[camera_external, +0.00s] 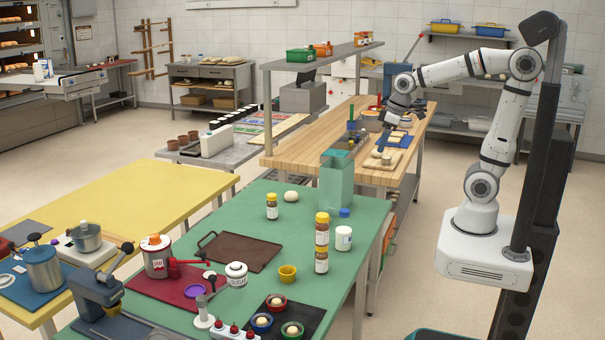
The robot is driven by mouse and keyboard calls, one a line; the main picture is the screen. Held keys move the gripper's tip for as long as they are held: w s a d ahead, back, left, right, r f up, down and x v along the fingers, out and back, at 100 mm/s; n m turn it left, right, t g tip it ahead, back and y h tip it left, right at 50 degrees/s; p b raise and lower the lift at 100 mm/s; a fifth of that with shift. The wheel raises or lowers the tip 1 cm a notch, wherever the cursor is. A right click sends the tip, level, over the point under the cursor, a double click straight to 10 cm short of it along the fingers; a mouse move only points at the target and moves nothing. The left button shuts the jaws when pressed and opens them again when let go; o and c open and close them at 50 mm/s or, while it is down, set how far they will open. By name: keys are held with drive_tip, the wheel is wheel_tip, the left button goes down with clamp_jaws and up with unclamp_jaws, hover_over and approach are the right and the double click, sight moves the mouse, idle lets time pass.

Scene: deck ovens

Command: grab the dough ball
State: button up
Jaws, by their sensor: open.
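A pale dough ball (291,196) sits on the green table (262,203) near its far side, behind a brown tray. Smaller pale balls lie in a red bowl (268,306), a blue bowl (254,327) and a green bowl (284,335) at the front. My gripper (382,149) points down over the wooden table, right of and beyond the green one. It is open, close above a light board (372,164) with small pale pieces. I cannot tell whether it touches them.
A clear greenish container (336,185) and bottles (322,232) stand along the green table's right side. A shelf (322,56) rises over the wooden table (300,150). A brown tray (240,252) lies mid-table.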

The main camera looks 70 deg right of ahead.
drive_tip(key=w+d+f+n+b, duration=0.2)
drive_tip(key=w+f, duration=0.1)
drive_tip(key=w, duration=1)
drive_tip(key=n+y+b, duration=0.2)
drive_tip(key=n+b, duration=0.2)
drive_tip(key=b, duration=0.1)
hover_over(293, 191)
drive_tip(key=s, duration=0.1)
drive_tip(key=shift+t, duration=0.3)
drive_tip(key=f, duration=2.2)
drive_tip(key=shift+s+d, duration=0.2)
drive_tip(key=shift+d, duration=0.15)
drive_tip(key=shift+s+d+p, duration=0.25)
drive_tip(key=shift+d+p, duration=0.1)
drive_tip(key=shift+d, duration=0.1)
drive_tip(key=shift+s+d+f, duration=0.1)
drive_tip(key=shift+f, duration=0.6)
drive_tip(key=p+x, duration=0.2)
drive_tip(key=x, duration=0.4)
drive_tip(key=shift+f, duration=0.3)
